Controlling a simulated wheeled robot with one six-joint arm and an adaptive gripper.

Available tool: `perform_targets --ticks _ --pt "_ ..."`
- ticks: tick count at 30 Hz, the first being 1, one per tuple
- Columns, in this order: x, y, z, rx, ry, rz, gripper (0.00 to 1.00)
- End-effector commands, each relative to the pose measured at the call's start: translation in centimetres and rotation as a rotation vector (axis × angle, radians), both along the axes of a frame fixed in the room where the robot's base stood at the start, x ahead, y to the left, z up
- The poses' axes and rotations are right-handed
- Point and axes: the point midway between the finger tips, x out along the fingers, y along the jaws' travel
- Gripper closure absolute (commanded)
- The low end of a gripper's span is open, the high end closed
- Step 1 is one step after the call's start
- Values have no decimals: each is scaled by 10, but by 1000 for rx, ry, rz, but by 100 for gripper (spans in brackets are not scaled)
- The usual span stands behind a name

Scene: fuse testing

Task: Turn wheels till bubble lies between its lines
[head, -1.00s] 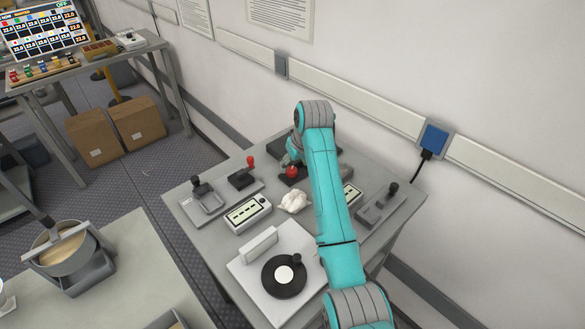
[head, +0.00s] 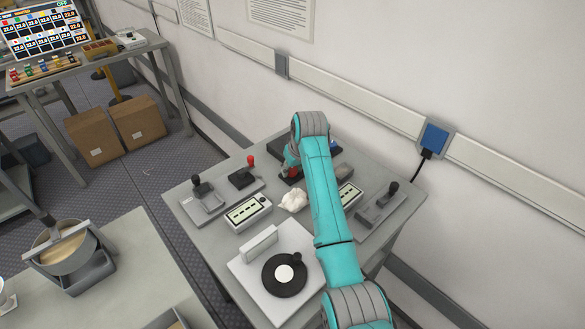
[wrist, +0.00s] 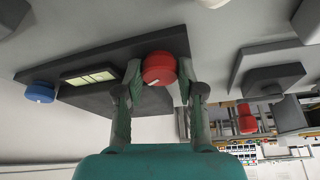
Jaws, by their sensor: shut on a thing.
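The levelling device is a dark base plate (wrist: 150,48) with a pale yellow-green vial (wrist: 90,76) set in it. Dark lines cross the vial; I cannot make out the bubble. A red wheel (wrist: 159,69) with a white mark sits at the plate's edge, between the fingers of my gripper (wrist: 160,74), which is shut on it. In the head view the red wheel (head: 291,173) is partly covered by my gripper (head: 290,164). A blue wheel (wrist: 40,92) with a white mark stands at the far left of the wrist view, apart from my gripper.
On the same table (head: 220,250) are a red-knobbed lever (head: 243,176), a crumpled white cloth (head: 293,200), panels with dark slots (head: 248,212) and a white board with a black disc (head: 285,275). The wall stands close behind. My arm hides part of the table.

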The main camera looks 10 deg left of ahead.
Motion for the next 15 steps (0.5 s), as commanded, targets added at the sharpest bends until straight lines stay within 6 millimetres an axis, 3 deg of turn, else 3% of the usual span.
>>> perform_targets --ticks 8,15 --pt "0 0 0 -1 -1 -32 97" --pt "-1 1 0 0 -1 -160 97"
